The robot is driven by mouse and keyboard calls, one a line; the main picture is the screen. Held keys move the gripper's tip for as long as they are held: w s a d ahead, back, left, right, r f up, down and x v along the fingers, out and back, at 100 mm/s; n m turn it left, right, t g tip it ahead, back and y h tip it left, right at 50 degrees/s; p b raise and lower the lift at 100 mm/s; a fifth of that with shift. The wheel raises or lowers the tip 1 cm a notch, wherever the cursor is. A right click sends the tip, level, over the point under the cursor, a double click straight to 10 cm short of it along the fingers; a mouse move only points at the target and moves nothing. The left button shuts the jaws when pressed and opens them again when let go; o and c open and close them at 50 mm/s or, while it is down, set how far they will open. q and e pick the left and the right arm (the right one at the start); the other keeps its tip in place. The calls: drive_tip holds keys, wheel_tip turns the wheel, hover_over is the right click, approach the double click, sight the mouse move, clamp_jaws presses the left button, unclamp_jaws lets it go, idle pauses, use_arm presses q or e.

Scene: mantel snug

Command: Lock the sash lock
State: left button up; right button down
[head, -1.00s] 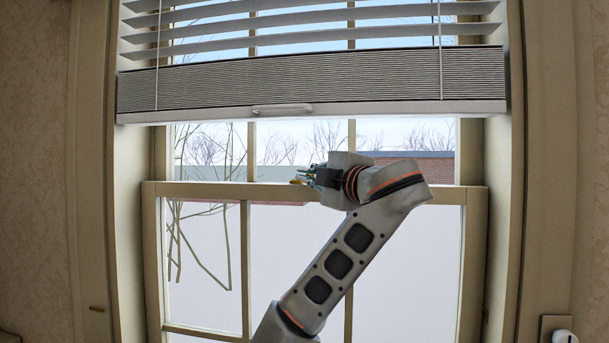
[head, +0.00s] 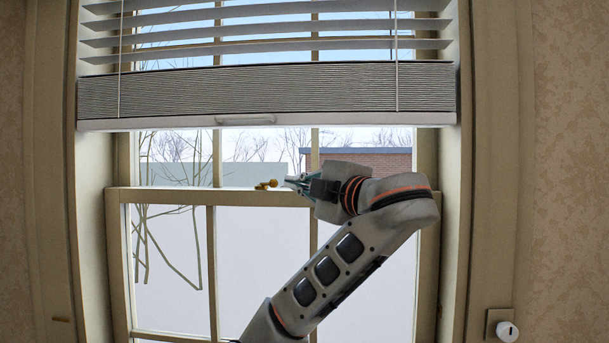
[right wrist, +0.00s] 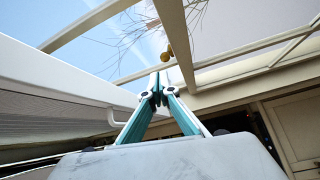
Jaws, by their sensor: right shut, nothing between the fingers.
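The brass sash lock (head: 266,185) sits on top of the lower sash's meeting rail (head: 160,196), near the middle of the window. My right gripper (head: 288,181) is just right of the lock in the head view, with its fingers pointing left towards it. Its fingers are shut and empty. In the right wrist view the fingertips (right wrist: 158,76) come together just below the lock's round brass knob (right wrist: 166,52), with a small gap in the picture. Whether they touch the lock's base I cannot tell. My left gripper is not in view.
A partly raised blind hangs above, its bottom rail (head: 160,124) with a handle (head: 245,119) over the lock. Wooden side casings flank the window. A white knob on a plate (head: 506,331) is at the lower right. The rail left of the lock is clear.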

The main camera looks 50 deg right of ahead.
drive_tip(key=shift+s+d+p, duration=0.2)
drive_tip(key=shift+s+p, duration=0.15)
drive_tip(key=shift+s, duration=0.35)
drive_tip(key=shift+d+f, duration=0.1)
